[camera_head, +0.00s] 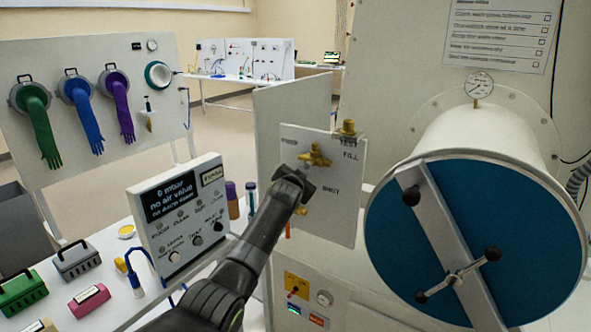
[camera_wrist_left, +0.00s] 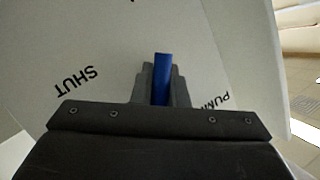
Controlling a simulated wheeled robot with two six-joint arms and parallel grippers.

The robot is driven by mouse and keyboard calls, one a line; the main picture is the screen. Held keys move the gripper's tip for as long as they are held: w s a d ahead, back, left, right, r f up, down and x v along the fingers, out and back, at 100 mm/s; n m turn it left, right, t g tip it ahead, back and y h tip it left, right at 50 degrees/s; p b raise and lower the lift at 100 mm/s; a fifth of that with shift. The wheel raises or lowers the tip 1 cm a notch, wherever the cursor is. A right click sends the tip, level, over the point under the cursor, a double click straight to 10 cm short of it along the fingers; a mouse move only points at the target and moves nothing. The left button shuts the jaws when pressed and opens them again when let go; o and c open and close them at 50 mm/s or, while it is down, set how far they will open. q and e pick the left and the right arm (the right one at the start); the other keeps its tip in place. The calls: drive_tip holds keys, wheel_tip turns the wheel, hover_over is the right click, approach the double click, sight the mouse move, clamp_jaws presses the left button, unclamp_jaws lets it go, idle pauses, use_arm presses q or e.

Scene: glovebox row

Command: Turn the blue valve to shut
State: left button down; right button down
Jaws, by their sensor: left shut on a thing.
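The valve panel (camera_head: 342,215) is a pale board with a FILL label at upper right, a SHUT label lower down and a third label at upper left. Brass fittings (camera_head: 316,156) show on it above my left gripper (camera_head: 303,184). In the left wrist view, the blue valve handle (camera_wrist_left: 162,72) stands between the two dark fingers of my left gripper (camera_wrist_left: 160,88), which is shut on it. The panel's SHUT label lies left of the fingers there, and a PUMP label lies to the right. In the head view my gripper hides the blue handle. My right gripper is not in view.
A large chamber with a blue round door (camera_head: 390,240) and a crossbar stands close on the right. A display box (camera_head: 183,212) stands left of my left arm. Small coloured cases (camera_head: 78,258) lie on the white table. Gloves hang on a board (camera_head: 60,160) behind.

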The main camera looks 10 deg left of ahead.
use_arm(q)
drive_tip(key=n, duration=0.1)
drive_tip(key=d+p, duration=0.1)
drive_tip(key=n+g+h, duration=0.1)
drive_tip(key=shift+s+d+f+n+p, duration=0.3)
drive_tip(key=shift+d+p, duration=0.05)
drive_tip(key=shift+s+d+f+n+g+h+p, duration=0.15)
drive_tip(key=shift+d+n+g+h+p, duration=0.1)
drive_tip(key=shift+d+n+h+p, duration=0.15)
drive_tip(key=shift+s+d+f+n+g+h+p, duration=0.1)
drive_tip(key=shift+d+f+n+g+h+p, duration=0.15)
drive_tip(key=shift+n, duration=0.25)
drive_tip(key=shift+r, duration=0.1)
drive_tip(key=c, duration=1.4)
unclamp_jaws()
drive_tip(key=shift+d, duration=0.1)
drive_tip(key=shift+c, duration=0.2)
drive_tip(key=b+v, duration=0.4)
drive_tip(key=v, duration=1.3)
drive_tip(key=shift+s, duration=0.1)
